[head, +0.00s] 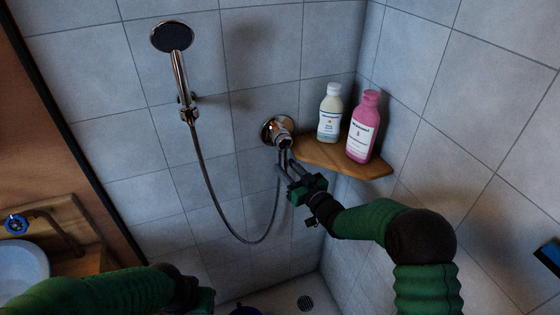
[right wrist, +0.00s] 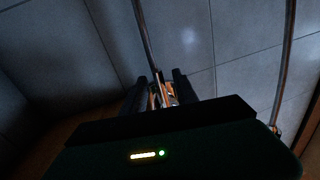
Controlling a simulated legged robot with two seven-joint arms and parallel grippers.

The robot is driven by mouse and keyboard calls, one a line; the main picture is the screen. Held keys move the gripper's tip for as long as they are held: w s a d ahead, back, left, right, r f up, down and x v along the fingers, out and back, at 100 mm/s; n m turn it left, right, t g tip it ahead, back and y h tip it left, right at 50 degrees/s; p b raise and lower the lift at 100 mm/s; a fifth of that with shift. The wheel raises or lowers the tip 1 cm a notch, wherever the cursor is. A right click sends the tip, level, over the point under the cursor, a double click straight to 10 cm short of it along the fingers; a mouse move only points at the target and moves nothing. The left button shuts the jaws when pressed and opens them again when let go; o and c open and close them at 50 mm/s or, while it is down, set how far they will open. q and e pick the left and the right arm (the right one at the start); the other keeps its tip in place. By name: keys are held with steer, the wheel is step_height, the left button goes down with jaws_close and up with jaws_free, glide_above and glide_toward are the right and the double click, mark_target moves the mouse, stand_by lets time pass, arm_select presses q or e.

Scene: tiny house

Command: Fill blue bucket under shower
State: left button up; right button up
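The chrome shower head (head: 172,37) hangs on its wall holder at the upper left of the head view, with no water visible. Its hose loops down toward the round chrome shower valve (head: 279,132). My right gripper (head: 284,168) is just below the valve, close to the hose. In the right wrist view its fingers (right wrist: 161,88) stand apart, with shiny metal of the valve (right wrist: 162,97) showing between them; contact is unclear. A small dark blue piece (head: 243,310), perhaps the bucket, shows at the bottom edge. My left gripper (head: 200,299) is low, its fingers hidden or cut off.
A wooden corner shelf (head: 318,155) right of the valve holds a white bottle (head: 329,115) and a pink bottle (head: 363,128), close to my right arm. A floor drain (head: 305,303) lies below. A basin (head: 22,272) with a blue-handled tap (head: 16,223) stands at the left.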

steer(key=x, duration=0.4)
steer(key=shift+s+a+r, duration=0.15)
steer(key=shift+d, duration=0.25)
jaws_close()
steer(key=shift+a, duration=0.1)
stand_by(0.9)
